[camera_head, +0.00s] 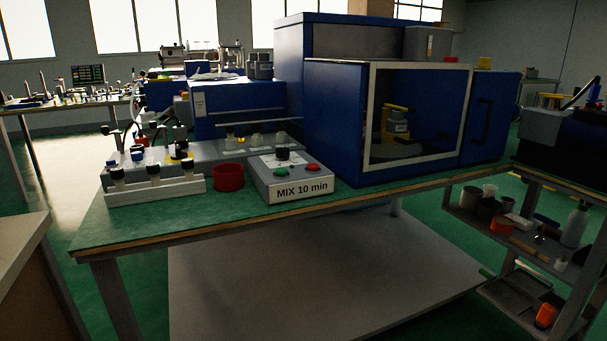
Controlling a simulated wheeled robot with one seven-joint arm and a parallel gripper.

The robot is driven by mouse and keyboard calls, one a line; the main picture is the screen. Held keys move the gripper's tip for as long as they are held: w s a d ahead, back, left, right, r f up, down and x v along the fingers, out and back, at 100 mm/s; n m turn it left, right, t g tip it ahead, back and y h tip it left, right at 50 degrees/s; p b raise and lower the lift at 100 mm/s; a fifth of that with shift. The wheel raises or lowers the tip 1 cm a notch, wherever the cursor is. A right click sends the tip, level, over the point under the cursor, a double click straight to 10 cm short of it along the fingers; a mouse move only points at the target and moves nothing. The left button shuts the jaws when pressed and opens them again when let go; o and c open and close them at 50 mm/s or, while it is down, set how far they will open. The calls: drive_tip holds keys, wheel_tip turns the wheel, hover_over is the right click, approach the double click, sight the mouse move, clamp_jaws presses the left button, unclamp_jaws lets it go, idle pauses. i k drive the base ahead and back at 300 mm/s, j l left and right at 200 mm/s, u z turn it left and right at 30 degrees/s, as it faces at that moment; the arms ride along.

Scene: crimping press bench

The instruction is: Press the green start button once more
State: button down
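The green start button (281,172) is on the left of the sloped top of a grey control box (262,187). A red button (313,167) is to its right, and a black knob (283,153) stands behind them. The front of the box carries a label (302,191) reading "MIX 10 min". The box stands on the green bench top, left of the large blue machine. Nothing covers the green button. I cannot tell whether it is pressed in or lit. My gripper is not in view.
The large blue machine (289,47) has a framed window. Left of the box are a red cup (229,177) and a grey rack (154,191) with several dark-capped bottles. The green bench top (230,217) is bare in front of the box. A shelf cart (470,221) stands at right.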

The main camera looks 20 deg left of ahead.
sight(279, 172)
drive_tip(key=u, duration=1.3)
